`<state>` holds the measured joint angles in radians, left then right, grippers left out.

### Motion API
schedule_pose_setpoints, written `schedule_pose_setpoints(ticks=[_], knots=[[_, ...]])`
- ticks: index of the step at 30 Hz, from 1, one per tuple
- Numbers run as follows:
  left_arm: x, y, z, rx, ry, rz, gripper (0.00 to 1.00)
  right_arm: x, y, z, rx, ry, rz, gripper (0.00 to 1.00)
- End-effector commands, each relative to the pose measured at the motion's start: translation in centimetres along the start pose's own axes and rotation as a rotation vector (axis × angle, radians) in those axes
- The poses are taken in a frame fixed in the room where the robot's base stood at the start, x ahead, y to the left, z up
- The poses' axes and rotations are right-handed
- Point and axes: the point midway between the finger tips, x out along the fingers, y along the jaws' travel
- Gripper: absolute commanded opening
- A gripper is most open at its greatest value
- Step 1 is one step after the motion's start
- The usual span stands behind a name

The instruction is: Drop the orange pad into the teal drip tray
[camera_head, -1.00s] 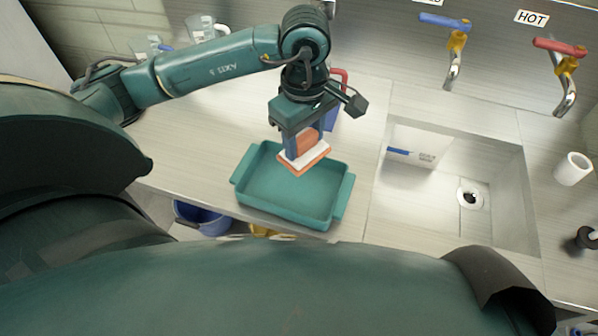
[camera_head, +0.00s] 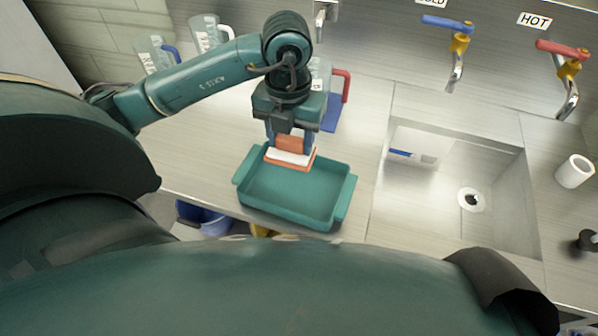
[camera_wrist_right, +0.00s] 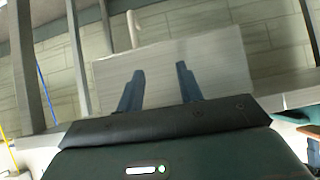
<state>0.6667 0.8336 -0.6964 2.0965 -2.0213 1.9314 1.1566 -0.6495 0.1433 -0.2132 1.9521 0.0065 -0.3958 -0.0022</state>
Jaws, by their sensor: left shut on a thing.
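The orange pad (camera_head: 290,158) has an orange grip block on top and a white layer over an orange base. My left gripper (camera_head: 290,147) is shut on its orange block. It holds the pad over the back left part of the teal drip tray (camera_head: 300,212). I cannot tell how high above the tray floor the pad is. The tray is empty otherwise and sits on the counter near its front edge. In the right wrist view, my right gripper (camera_wrist_right: 160,88) has its two fingers apart with nothing between them. The right gripper is not in the head view.
A sink (camera_head: 480,190) with a blue-handled brush (camera_head: 412,156) lies right of the tray. Clear jugs (camera_head: 207,33) stand at the back left. A red-handled jug (camera_head: 340,85) stands behind my gripper. Taps are at the back right. A blue bucket (camera_head: 205,218) is below the counter.

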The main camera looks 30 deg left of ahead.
Motion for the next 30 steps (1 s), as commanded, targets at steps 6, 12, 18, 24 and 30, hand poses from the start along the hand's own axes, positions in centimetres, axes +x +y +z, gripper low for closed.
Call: schedule_pose_setpoints(ticks=[6, 12, 18, 24, 30], knots=[[2.0, 0.0, 0.0, -0.001, 0.001, 0.000, 0.24, 0.8, 0.0, 0.5, 0.007, 0.013, 0.000, 0.36], [4.5, 0.0, 0.0, -0.001, 0.001, -0.001, 0.24, 1.4, -0.2, 0.3, 0.016, 0.045, -0.004, 0.36], [5.9, 0.0, 0.0, 0.001, 0.000, 0.000, 0.24, 1.4, -0.8, 0.3, 0.013, 0.061, -0.018, 0.36], [5.8, 0.0, 0.0, 0.001, 0.000, -0.001, 0.24, 1.1, -0.8, 0.2, -0.002, 0.063, -0.025, 0.36], [5.8, 0.0, 0.0, 0.002, 0.000, -0.001, 0.61, 1.1, -0.8, 0.3, -0.004, 0.061, -0.026, 0.36]])
